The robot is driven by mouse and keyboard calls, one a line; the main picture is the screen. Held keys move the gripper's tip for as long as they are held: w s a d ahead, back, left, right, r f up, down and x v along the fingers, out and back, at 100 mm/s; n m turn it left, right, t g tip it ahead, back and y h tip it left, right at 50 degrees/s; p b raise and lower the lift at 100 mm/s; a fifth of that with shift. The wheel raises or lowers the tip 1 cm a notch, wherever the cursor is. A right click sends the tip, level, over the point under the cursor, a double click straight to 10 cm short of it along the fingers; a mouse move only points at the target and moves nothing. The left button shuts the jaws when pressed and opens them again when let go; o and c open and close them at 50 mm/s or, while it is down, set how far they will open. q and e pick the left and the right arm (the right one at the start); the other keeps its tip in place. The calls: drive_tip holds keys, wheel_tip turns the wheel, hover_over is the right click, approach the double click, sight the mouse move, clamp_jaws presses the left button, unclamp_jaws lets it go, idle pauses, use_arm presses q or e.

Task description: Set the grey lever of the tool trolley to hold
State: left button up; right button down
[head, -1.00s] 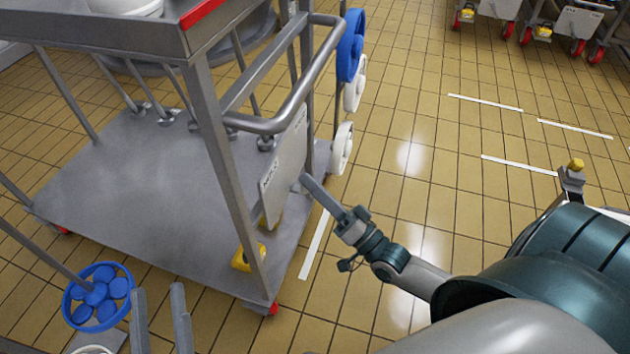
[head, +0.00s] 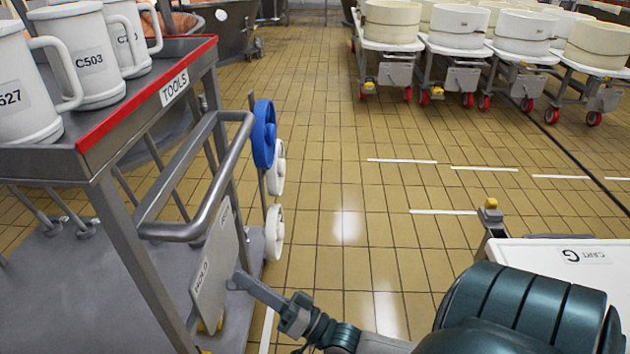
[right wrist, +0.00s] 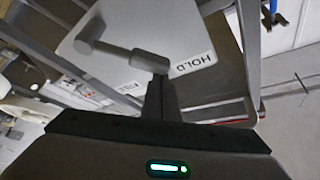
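The tool trolley (head: 128,88) stands at the left in the head view, with a red edge strip and a TOOLS label. A pale plate (head: 215,262) marked HOLD hangs below its handle; the lever cannot be made out there. In the right wrist view the grey lever (right wrist: 120,53) lies across the plate (right wrist: 180,35), with a stubby cylinder at its left end. My left gripper is out of view.
The trolley's tube handle (head: 200,200) juts out above the plate. White mugs (head: 88,60) stand on its top. Blue and white wheels (head: 264,134) are just beyond the plate. A white cart top (head: 560,258) is at the right. The tiled floor between is clear.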

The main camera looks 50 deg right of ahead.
drive_tip(key=w+d+f+m+g+h+p, duration=0.35)
drive_tip(key=w+d+m+g+p, duration=0.25)
drive_tip(key=w+d+m+p, duration=0.55)
drive_tip(key=s+d+r+m+b, duration=0.1)
drive_tip(key=s+d, duration=0.1)
drive_tip(key=s, duration=0.4)
drive_tip(key=s+d+r+m+b, duration=0.2)
drive_tip(key=s, duration=0.3)
drive_tip(key=s+d+f+n+g+h+p, duration=0.1)
drive_tip(key=s+f+n+g+p, duration=0.1)
drive_tip(key=f+p, duration=0.3)
drive_tip(key=s+d+f+n+g+h+p, duration=0.1)
drive_tip(key=s+f+n+h+p, duration=0.15)
drive_tip(key=f, duration=0.45)
drive_tip(key=s+a+f+n+g+p, duration=0.2)
drive_tip(key=s+f+p, duration=0.2)
drive_tip(key=s+f, duration=0.1)
drive_tip(key=s+a+f+n+g+p, duration=0.2)
drive_tip(key=s+f+n+p, duration=0.1)
drive_tip(key=s+f, duration=0.3)
drive_tip(key=shift+s+f+g+p, duration=0.15)
drive_tip(key=shift+s+g+p, duration=0.15)
drive_tip(key=shift+s+p, duration=0.1)
